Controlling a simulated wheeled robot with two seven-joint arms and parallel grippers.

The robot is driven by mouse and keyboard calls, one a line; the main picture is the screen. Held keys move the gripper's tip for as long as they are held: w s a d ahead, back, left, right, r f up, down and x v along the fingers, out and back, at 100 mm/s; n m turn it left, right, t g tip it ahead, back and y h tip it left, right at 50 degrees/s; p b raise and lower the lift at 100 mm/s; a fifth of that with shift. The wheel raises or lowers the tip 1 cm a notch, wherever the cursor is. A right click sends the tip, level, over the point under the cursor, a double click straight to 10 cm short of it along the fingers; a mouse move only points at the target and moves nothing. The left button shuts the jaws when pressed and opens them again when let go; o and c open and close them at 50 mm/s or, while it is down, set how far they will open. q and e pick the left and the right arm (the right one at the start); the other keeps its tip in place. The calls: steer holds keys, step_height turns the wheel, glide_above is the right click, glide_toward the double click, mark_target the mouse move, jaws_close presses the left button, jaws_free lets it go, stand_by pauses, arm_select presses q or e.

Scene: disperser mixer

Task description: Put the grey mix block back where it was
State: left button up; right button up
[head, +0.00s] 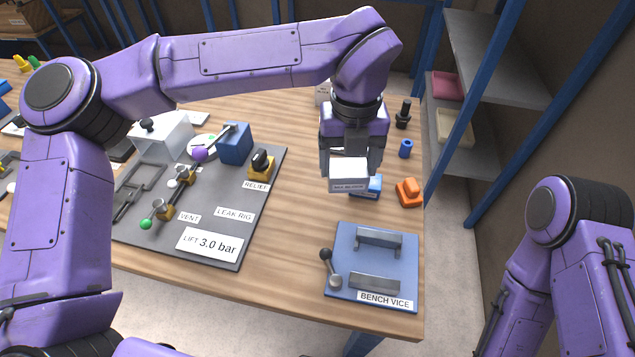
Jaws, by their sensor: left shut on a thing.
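My left gripper (348,158) points down over the right part of the wooden bench. It is shut on the grey mix block (348,180), a light grey box with a small label on its front face. The block is held between the fingers; I cannot tell whether its underside touches anything. Just behind and to its right, a blue item (372,187) is partly hidden by the block. My right arm shows at the right edge, but its gripper is out of view.
A blue bench vice plate (345,262) with two jaws and a lever lies in front. An orange block (409,192), a small blue cylinder (406,149) and a black fitting (403,114) stand to the right. The grey leak rig board (240,240) lies left. Bare wood separates board and vice.

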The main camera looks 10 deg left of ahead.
arm_select(q)
steer(key=s+m, duration=0.1)
steer(key=d+m, duration=0.1)
steer(key=shift+s+m, duration=0.3)
steer(key=shift+s, duration=0.1)
steer(key=shift+w+a, duration=0.2)
steer(key=shift+a, duration=0.05)
steer(key=w+a+f+p, duration=0.2)
steer(key=w+f, duration=0.1)
steer(key=w+a+f+p, duration=0.2)
steer(key=w+a+f, duration=0.1)
steer(key=w, duration=0.1)
steer(key=w+a+f+p, duration=0.2)
steer(key=w+a+f, duration=0.1)
steer(key=f, duration=0.1)
steer(key=shift+w+a, duration=0.1)
steer(key=shift+w, duration=0.25)
step_height(320, 180, down, 3)
steer(key=shift+r, duration=0.15)
steer(key=shift+f, duration=0.25)
arm_select(e)
step_height(320, 180, up, 6)
steer(key=shift+s+r, duration=0.15)
steer(key=shift+s, duration=0.05)
arm_select(q)
steer(key=shift+f, duration=0.1)
steer(key=o, duration=1.4)
steer(key=shift+o, duration=0.2)
